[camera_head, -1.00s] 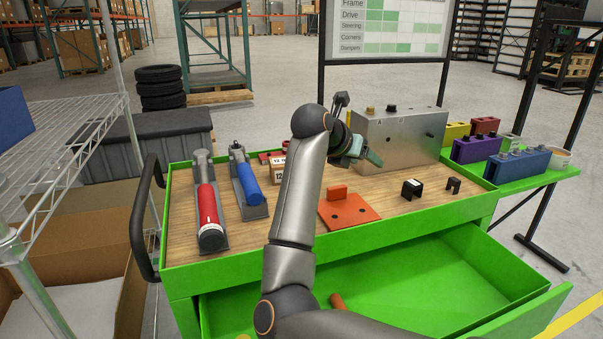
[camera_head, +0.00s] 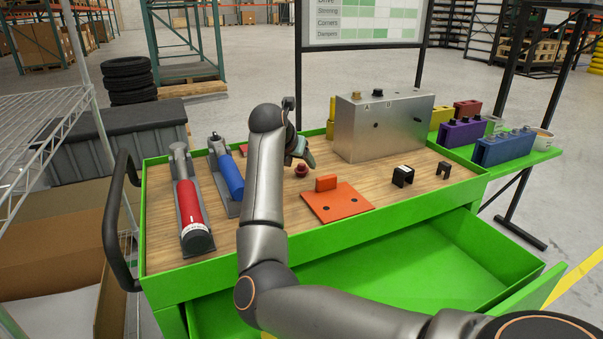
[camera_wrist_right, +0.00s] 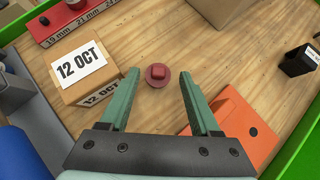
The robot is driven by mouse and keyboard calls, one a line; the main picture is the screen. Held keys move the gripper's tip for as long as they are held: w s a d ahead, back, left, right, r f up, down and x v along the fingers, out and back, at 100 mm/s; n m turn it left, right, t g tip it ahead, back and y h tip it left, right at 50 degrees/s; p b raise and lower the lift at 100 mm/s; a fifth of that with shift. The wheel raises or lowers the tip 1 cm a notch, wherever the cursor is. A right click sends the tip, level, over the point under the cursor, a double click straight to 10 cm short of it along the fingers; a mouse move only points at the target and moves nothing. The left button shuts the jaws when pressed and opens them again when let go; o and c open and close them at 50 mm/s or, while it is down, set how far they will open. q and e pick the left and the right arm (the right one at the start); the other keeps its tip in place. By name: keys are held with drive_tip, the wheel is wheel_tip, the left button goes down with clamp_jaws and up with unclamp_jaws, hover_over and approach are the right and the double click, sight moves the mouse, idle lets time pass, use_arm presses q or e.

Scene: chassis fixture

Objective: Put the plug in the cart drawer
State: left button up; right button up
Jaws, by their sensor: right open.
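The plug (camera_head: 302,171), a small red knob with a round flange, stands on the wooden cart top behind the orange bracket. It also shows in the right wrist view (camera_wrist_right: 157,75), between and just beyond the fingertips, not gripped. My right gripper (camera_head: 304,153), with teal fingers, is open and empty above the cart top close to the plug. The cart drawer (camera_head: 430,265) is green and pulled open at the front. My forearm hides part of it. My left gripper is not in view.
An orange bracket (camera_wrist_right: 240,125) lies just right of the gripper, and a box marked 12 OCT (camera_wrist_right: 85,68) stands to its left. A metal box (camera_head: 385,125) stands behind. Red (camera_head: 189,205) and blue (camera_head: 229,177) cylinders lie at left. Black clips (camera_head: 403,176) sit at right.

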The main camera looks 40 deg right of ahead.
sight(301, 164)
drive_tip(key=x, duration=0.3)
drive_tip(key=shift+w+d+f+b, duration=0.15)
drive_tip(key=shift+w+f+b, duration=0.05)
drive_tip(key=shift+b, duration=0.1)
clamp_jaws()
